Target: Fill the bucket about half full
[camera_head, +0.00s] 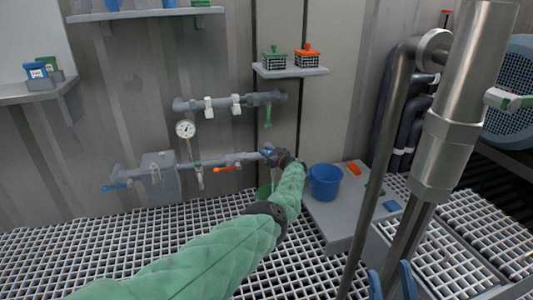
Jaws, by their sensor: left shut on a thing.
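My left arm, in a green sleeve, reaches up from the bottom to the end of the lower wall pipe (232,159). My left gripper (275,155) is dark and shut at a blue valve handle (266,151) there. A green bucket (264,192) stands below the pipe end, partly hidden behind my arm. A thin pale streak, perhaps water, shows above it; the level inside is not visible. A blue bucket (325,182) stands on a grey platform (330,217) to the right.
An orange-handled valve (227,169) and another blue handle (117,187) sit on the same pipe. A gauge (185,129) hangs above. Thick metal posts (450,130) block the right foreground. An orange item (353,168) lies beside the blue bucket. Grating covers the floor.

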